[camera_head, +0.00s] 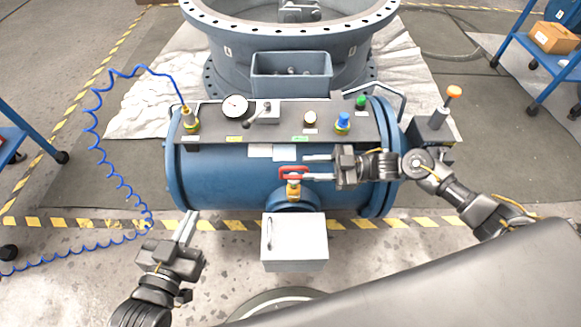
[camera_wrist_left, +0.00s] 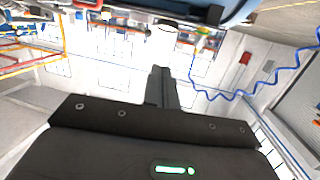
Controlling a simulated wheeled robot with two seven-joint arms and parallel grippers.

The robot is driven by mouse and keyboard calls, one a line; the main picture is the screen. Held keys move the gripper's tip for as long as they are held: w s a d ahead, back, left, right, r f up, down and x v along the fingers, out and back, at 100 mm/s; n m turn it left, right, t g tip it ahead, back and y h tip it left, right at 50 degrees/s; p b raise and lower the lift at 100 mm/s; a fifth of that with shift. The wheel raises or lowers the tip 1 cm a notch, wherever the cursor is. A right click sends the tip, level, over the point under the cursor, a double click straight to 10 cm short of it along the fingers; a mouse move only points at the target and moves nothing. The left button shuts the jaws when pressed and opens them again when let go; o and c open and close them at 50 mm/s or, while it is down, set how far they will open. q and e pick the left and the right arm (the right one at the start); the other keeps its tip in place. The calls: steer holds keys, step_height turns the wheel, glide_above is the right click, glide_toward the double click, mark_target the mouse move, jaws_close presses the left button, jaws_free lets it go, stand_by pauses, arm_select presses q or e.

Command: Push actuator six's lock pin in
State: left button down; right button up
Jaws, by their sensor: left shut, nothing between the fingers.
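The blue cylindrical actuator (camera_head: 225,185) lies across the middle of the head view; no number is readable on it. An orange-capped pin (camera_head: 453,95) stands out of a grey block at its right end; I cannot tell whether it is the lock pin. My left gripper (camera_head: 190,220) is shut and empty, in front of the actuator's lower left side; its closed fingers also show in the left wrist view (camera_wrist_left: 163,85). My right gripper (camera_head: 306,167) is open, fingers apart, pointing left at the red valve handle (camera_head: 291,171). Contact there is unclear.
The top panel carries a gauge (camera_head: 235,106), a lever, a blue knob (camera_head: 343,121) and a green knob (camera_head: 361,102). A coiled blue hose (camera_head: 92,125) hangs left. A white box (camera_head: 294,242) stands in front. A grey bin (camera_head: 291,75) sits behind.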

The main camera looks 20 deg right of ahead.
mark_target(283, 168)
steer(key=x, duration=0.6)
jaws_close()
